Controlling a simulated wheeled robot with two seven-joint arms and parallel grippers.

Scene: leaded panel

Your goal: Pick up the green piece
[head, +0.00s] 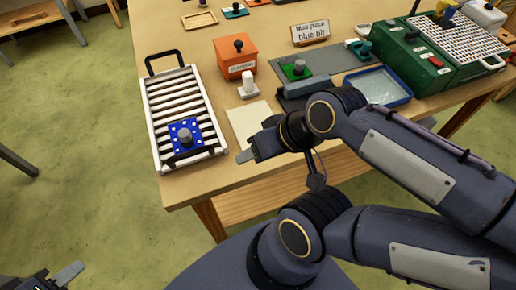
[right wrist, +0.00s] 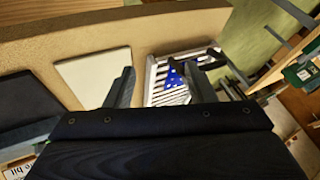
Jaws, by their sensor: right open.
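The green piece (head: 296,72) is a flat green plate with a grey knob, lying on a dark grey mat (head: 322,62) near the middle of the table. My right gripper (head: 256,142) is open and empty, over the table's front edge, nearer the front than the green piece and apart from it. In the right wrist view, its two fingers (right wrist: 160,90) are spread, and I do not make out the green piece there. My left gripper (head: 58,276) is at the bottom left corner, off the table and partly cut off; its opening is unclear.
A white slatted rack (head: 163,92) holds a blue piece with white dots (head: 181,126). An orange box (head: 235,60), a white block (head: 247,86), a cream sheet (head: 247,117), a sign (head: 310,33), a blue tray (head: 405,101) and a green case (head: 425,75) surround the mat.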

